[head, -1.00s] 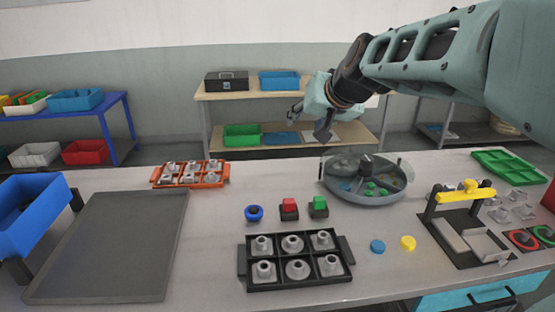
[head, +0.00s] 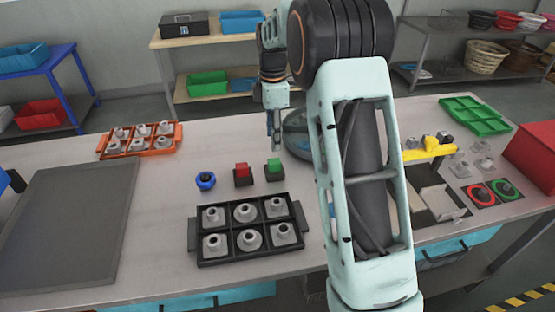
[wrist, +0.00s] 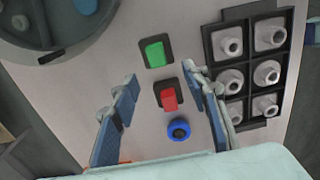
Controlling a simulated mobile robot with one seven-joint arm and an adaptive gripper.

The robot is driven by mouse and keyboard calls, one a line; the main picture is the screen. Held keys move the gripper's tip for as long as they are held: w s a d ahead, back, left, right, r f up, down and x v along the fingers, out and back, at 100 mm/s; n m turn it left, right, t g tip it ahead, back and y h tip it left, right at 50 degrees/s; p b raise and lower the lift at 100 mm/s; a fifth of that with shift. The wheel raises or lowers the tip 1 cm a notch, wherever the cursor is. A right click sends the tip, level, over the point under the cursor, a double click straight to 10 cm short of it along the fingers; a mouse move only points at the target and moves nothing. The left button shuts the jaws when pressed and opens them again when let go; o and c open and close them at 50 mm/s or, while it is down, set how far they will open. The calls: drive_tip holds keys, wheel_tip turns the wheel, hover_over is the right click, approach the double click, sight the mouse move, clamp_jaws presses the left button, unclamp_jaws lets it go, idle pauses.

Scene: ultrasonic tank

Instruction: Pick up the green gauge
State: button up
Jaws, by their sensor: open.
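A green block on a dark base (head: 274,170), which looks like the green gauge, stands on the table behind the black tray. It also shows in the wrist view (wrist: 155,53), just beyond the fingertips. My gripper (head: 273,146) points down above and behind it in the head view. In the wrist view my gripper (wrist: 159,76) has its fingers spread apart with nothing between them held. A red block on a similar dark base (wrist: 169,98) appears between the fingers, below them on the table. A blue ring-shaped piece (wrist: 179,130) lies beside it.
The black tray (head: 193,243) of grey parts lies in front of the blocks. The round grey tank (head: 297,138) is close to their right, partly hidden by my arm. An orange tray (head: 106,151) and a dark mat (head: 65,230) lie left. Round red and green pieces (head: 503,187) lie far right.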

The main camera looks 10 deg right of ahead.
hover_over(274, 161)
drive_tip(key=f, duration=0.4)
drive_tip(key=shift+s+a, duration=0.15)
drive_tip(key=shift+s, duration=0.25)
drive_tip(key=shift+w+d+f+p, duration=0.15)
drive_tip(key=shift+f+p, duration=0.3)
drive_tip(key=shift+f, duration=1.15)
drive_tip(key=shift+w+d+f+p, duration=0.1)
drive_tip(key=shift+w+f+p, duration=0.25)
drive_tip(key=shift+f, duration=1.2)
drive_tip(key=shift+s, duration=0.1)
clamp_jaws()
drive_tip(key=shift+r, duration=0.1)
